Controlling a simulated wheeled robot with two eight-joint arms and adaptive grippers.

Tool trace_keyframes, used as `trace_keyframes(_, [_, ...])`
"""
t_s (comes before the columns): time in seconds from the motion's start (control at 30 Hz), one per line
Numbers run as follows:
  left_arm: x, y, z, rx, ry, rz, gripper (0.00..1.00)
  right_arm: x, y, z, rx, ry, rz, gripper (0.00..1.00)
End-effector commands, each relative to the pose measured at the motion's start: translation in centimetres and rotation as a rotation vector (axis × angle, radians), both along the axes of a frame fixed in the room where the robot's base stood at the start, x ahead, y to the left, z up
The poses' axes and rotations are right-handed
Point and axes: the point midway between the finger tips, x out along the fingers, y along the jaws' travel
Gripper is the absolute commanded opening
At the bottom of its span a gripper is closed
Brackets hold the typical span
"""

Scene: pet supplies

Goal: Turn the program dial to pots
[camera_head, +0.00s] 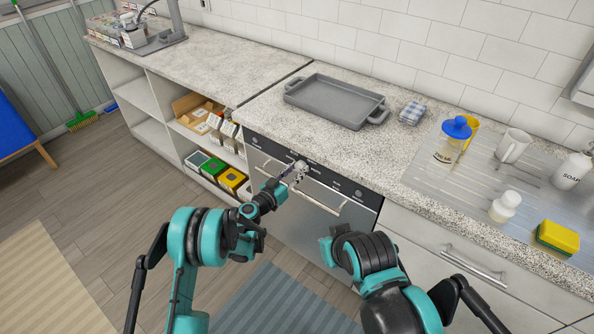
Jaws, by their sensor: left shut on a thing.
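The dishwasher (283,217) is built in under the counter, with a dark control panel along its top and a metal bar handle across its front. The program dial (301,166) is a small pale knob on that panel, partly covered by my gripper. My left gripper (295,172) reaches the panel from the front left and is shut on the dial. The dial's marks and pointer are too small and hidden to read. My right arm is in front of the dishwasher's right side, and its fingers do not show.
A grey roasting tray (335,98) and a folded checked cloth (413,112) lie on the counter above. Open shelves (150,132) hold boxes at left.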

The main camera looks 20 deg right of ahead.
Motion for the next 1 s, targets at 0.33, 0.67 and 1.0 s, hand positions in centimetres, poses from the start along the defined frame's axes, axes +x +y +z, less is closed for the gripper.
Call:
trace_keyframes(0.33, [0.0, 0.0, 0.0, 0.001, 0.0, -0.001, 0.56, 0.0, 0.0, 0.0, 0.0, 0.0, 0.0, 0.0])
trace_keyframes(0.67, [-1.9, 2.6, 0.0, 0.0, 0.0, 0.002, 0.56, 0.0, 0.0, 0.0, 0.0, 0.0, 0.0, 0.0])
trace_keyframes(1.0, [-4.6, 5.8, -0.1, 0.001, 0.0, -0.001, 0.56, 0.0, 0.0, 0.0, 0.0, 0.0, 0.0, 0.0])
